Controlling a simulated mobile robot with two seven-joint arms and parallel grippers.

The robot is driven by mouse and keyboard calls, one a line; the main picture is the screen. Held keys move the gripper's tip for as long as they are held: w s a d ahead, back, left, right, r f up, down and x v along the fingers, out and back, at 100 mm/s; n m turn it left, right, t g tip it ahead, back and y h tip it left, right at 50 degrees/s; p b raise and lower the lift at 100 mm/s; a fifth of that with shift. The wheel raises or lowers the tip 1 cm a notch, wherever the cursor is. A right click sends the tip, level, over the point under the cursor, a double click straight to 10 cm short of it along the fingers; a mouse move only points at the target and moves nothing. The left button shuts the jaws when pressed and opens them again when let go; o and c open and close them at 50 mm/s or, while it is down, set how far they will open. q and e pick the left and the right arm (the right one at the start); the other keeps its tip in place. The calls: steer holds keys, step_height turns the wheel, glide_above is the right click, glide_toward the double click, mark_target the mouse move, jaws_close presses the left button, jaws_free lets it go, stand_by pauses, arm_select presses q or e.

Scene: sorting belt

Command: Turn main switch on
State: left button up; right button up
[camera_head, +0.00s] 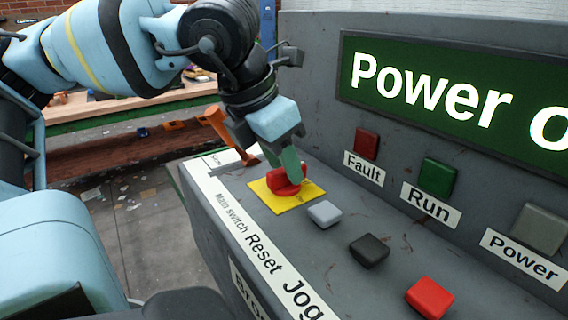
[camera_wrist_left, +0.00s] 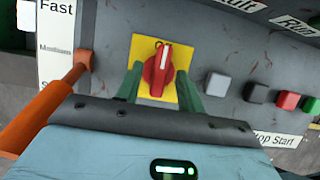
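The main switch is a red rotary knob (camera_head: 287,182) on a yellow square plate (camera_head: 262,196), at the far end of the grey console. It also shows in the left wrist view (camera_wrist_left: 158,70), with a white mark on its handle pointing up the picture. My left gripper (camera_head: 289,172) is down at the knob. In the left wrist view its green fingers (camera_wrist_left: 159,82) stand on either side of the knob, very close to it. I cannot tell whether they press on it. The "Main switch" label (camera_head: 233,213) lies beside the plate. My right gripper is not in view.
Grey (camera_head: 325,213), black (camera_head: 369,250) and red (camera_head: 430,297) buttons line the console near the switch. An orange lever (camera_head: 219,124) stands close beside my left gripper. Red, green and grey lamps sit above. The green display (camera_head: 450,95) reads "Power o", cut off.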

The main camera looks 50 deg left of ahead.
arm_select(q)
steer(key=shift+w+f, duration=0.2)
steer(key=shift+f, duration=0.25)
jaws_close()
